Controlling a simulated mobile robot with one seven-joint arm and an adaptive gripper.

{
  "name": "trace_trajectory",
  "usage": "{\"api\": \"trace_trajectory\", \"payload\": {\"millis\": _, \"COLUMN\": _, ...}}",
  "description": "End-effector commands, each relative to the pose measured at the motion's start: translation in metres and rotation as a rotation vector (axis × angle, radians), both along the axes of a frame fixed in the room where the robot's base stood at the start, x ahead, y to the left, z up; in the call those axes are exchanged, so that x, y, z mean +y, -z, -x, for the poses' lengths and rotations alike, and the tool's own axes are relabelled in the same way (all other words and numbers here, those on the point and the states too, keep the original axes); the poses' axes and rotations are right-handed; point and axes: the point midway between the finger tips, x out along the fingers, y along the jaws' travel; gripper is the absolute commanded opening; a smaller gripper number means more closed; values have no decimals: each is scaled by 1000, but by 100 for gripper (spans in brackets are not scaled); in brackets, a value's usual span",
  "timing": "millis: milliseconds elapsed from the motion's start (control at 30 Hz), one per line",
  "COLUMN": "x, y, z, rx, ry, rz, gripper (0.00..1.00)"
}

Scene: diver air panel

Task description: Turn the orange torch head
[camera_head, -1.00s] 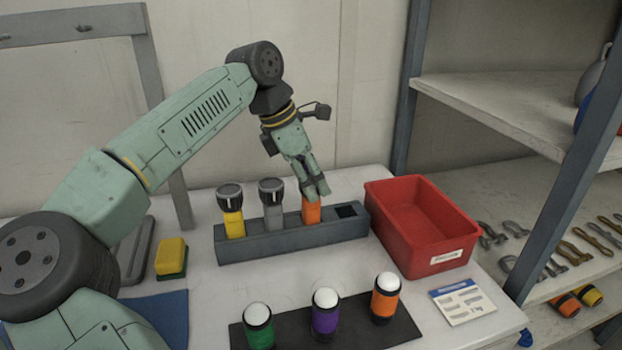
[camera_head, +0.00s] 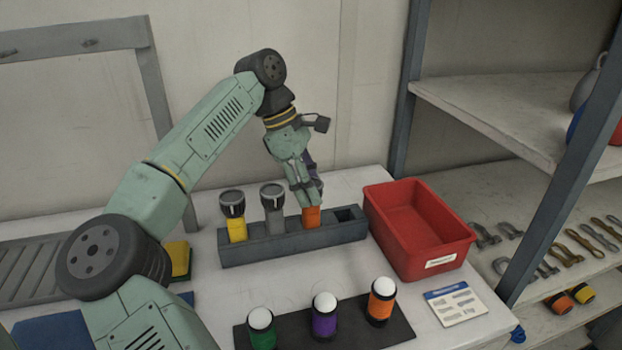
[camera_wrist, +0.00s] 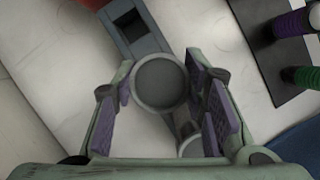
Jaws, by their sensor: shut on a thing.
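The orange torch (camera_head: 311,217) stands upright in the dark grey rack (camera_head: 262,251), in the slot beside the empty one at the right end. My gripper (camera_head: 310,197) points down over it, shut on its head. The fingers hide most of the head in the head view. In the wrist view the round grey head (camera_wrist: 160,82) lies between the purple finger pads. The yellow torch (camera_head: 237,228) and the grey torch (camera_head: 274,215) stand in the same rack to the left, heads up.
A red bin (camera_head: 420,232) stands right of the rack. In front, a dark mat (camera_head: 352,325) holds green, purple and orange white-topped lamps. A printed card (camera_head: 456,302) lies at right. A yellow sponge (camera_head: 178,258) lies at left. A shelf post rises beyond the bin.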

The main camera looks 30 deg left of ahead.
Motion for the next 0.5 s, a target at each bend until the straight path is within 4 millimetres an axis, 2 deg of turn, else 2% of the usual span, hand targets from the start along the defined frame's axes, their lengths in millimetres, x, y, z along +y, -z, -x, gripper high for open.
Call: {"api": "trace_trajectory", "payload": {"millis": 500, "x": 0, "y": 0, "z": -1, "rx": 2, "ry": 485, "rz": -2, "gripper": 11}}
